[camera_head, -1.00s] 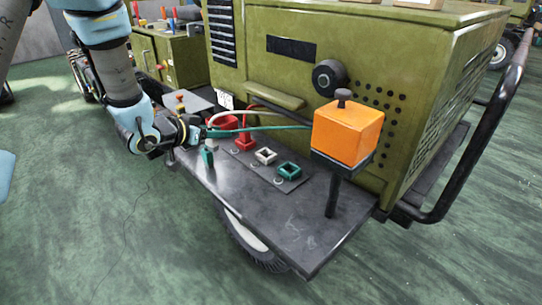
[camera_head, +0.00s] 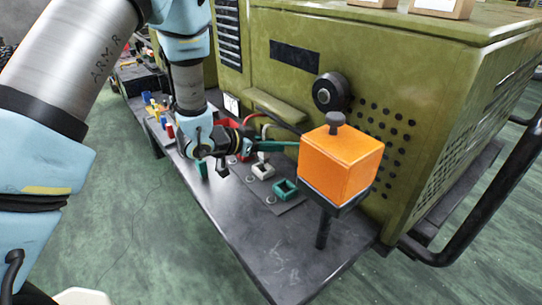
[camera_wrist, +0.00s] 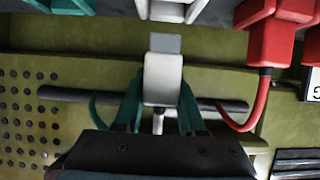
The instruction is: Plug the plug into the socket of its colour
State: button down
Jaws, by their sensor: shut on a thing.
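My gripper (camera_head: 243,150) is shut on a white plug (camera_wrist: 163,78). In the wrist view, the plug sits between my teal fingers (camera_wrist: 160,105), its grey tip towards the white socket (camera_wrist: 165,10). A gap shows between tip and socket. In the head view, the white socket (camera_head: 263,170) is on the shelf just right of and below my gripper, and the held plug is mostly hidden. The green socket (camera_head: 285,188) is further right. A red plug (camera_wrist: 271,42) with a red cable shows right of the white socket in the wrist view.
An orange box (camera_head: 341,165) on a post stands right of the sockets. The green cabinet (camera_head: 290,75) rises behind the dark shelf (camera_head: 245,220). A small upright teal piece (camera_head: 202,166) stands left of my gripper. The shelf's near right part is clear.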

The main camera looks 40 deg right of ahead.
jog(key=shift+f+p, duration=0.4)
jog(key=shift+f, duration=1.65)
jog(key=shift+f, duration=0.2)
jog(key=c, duration=0.5)
grip_release()
jog(key=shift+r, duration=0.15)
jog(key=shift+a+r, duration=0.15)
jog(key=b+v, duration=0.2)
jog(key=v, duration=0.9)
jog(key=shift+a+b, duration=0.3)
jog(key=shift+a, duration=0.1)
